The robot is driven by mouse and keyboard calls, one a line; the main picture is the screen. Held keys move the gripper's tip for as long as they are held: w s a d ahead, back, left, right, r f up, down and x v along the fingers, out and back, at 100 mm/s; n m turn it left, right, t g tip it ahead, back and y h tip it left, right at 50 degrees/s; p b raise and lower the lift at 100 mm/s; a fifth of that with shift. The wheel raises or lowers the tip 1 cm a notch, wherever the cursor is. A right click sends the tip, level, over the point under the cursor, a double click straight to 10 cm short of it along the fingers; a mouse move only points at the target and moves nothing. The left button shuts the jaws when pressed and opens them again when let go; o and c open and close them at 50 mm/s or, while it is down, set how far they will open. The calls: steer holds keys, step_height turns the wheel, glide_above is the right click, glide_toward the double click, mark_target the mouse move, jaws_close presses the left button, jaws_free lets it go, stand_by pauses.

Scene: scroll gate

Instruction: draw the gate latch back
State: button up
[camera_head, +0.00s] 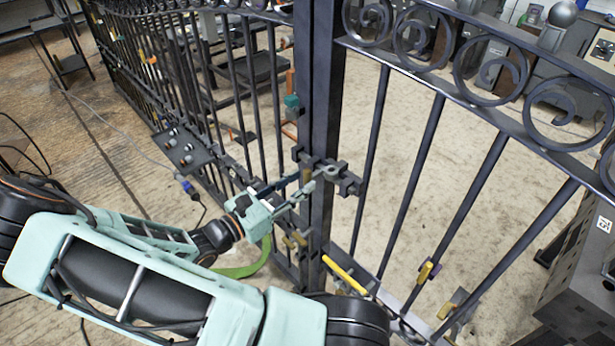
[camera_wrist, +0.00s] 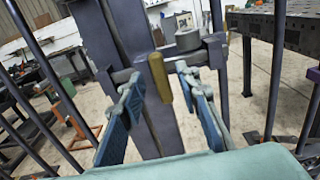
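The gate latch (camera_head: 330,171) is a dark metal bolt assembly across the gate's upright post (camera_head: 318,110). In the wrist view its bar and bracket (camera_wrist: 212,52) cross the post, with a round grey piece (camera_wrist: 188,40) above. A brass-coloured handle (camera_wrist: 160,76) stands up from the bar; it also shows small in the head view (camera_head: 307,175). My gripper (camera_head: 306,186) reaches the latch from the left. In the wrist view its blue-padded fingers (camera_wrist: 157,88) are apart, with the handle between their tips. A gap shows on both sides, so contact is not visible.
Dark gate bars (camera_head: 410,180) stand on both sides of the post, with scrollwork (camera_head: 490,75) along the top right. A yellow rod (camera_head: 345,274) and small brass-coloured fittings (camera_head: 425,272) sit lower down. A grey workbench (camera_wrist: 292,30) stands beyond the gate. Open floor lies behind the bars.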

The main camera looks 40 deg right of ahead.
mark_target(305, 180)
steer(key=shift+w+d, duration=0.1)
steer(key=shift+d, duration=1.5)
jaws_close()
